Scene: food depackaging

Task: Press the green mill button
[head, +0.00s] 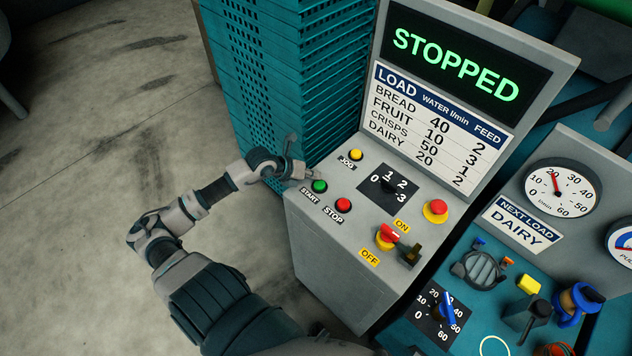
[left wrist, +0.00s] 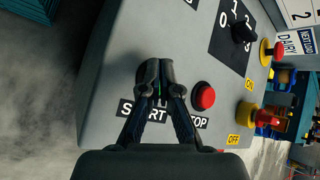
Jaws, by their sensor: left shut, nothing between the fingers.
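The green button (head: 319,186) sits above the START label (head: 310,197) on the grey control panel (head: 345,215). My left gripper (head: 305,173) is shut and empty, with its tips close to the upper left of the green button in the head view. In the left wrist view, the shut fingers (left wrist: 157,80) stand over the START label (left wrist: 127,108) and hide the green button. I cannot tell whether the tips touch the panel. The red STOP button (head: 343,205) is just right of the green one, and right of the fingers in the left wrist view (left wrist: 203,96). My right gripper is not in view.
The display (head: 456,66) reads STOPPED. The panel also carries a yellow JOG button (head: 355,154), a black dial (head: 388,184), a red stop knob (head: 435,211) and a red-yellow ON/OFF switch (head: 387,237).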

